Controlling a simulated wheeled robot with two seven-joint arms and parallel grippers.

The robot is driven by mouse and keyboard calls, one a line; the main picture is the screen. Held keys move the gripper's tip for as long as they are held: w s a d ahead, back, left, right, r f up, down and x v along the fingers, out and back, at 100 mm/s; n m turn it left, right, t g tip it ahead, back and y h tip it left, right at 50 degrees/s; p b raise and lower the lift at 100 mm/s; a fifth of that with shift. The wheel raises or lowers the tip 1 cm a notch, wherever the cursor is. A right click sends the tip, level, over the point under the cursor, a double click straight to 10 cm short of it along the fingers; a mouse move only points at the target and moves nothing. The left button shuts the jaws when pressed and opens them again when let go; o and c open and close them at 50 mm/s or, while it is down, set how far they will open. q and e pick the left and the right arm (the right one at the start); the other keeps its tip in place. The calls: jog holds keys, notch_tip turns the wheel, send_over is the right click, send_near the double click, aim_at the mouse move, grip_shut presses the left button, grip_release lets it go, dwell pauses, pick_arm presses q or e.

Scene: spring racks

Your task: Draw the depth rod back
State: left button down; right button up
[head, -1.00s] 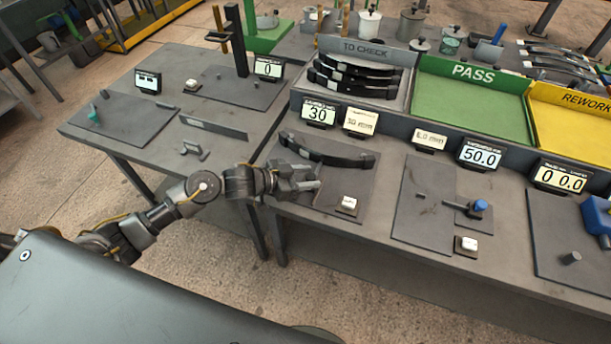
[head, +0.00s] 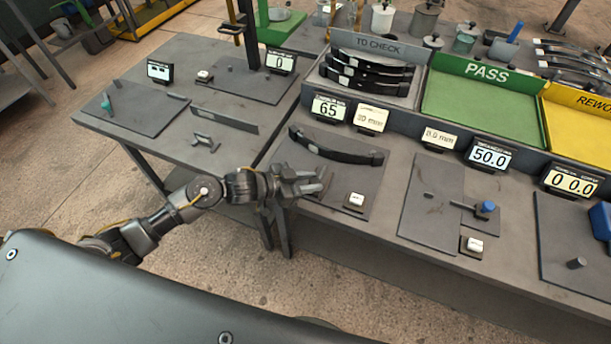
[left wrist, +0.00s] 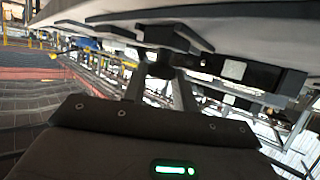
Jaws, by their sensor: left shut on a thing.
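My left gripper (head: 318,180) is at the front left edge of the plate (head: 345,190) that bears a black leaf spring (head: 338,148). It is apart from the spring, on the robot's side of it. In the left wrist view its two fingers (left wrist: 162,88) close on a small dark end piece (left wrist: 161,69), which I take to be the depth rod. In the head view the fingers hide most of the rod. The display (head: 328,107) behind the spring reads 65. My right gripper is not in view.
A white button (head: 356,200) sits right of the gripper. Several springs lie in the TO CHECK tray (head: 350,97); the green PASS tray (head: 480,115) stands right of it.

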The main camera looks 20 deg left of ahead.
pick_arm(q)
jog(key=c, duration=1.5)
grip_release()
jog(key=shift+s+f, duration=0.15)
jog(key=o, duration=0.4)
jog(key=shift+s, duration=0.1)
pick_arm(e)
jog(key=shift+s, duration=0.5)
pick_arm(q)
jog(key=shift+a, duration=0.2)
jog(key=b+v, duration=0.2)
jog(key=v, duration=0.8)
jog(key=shift+s+r, duration=0.2)
jog(key=shift+r, duration=0.05)
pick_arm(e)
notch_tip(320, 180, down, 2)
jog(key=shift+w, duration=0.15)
pick_arm(q)
jog(key=shift+a, duration=0.1)
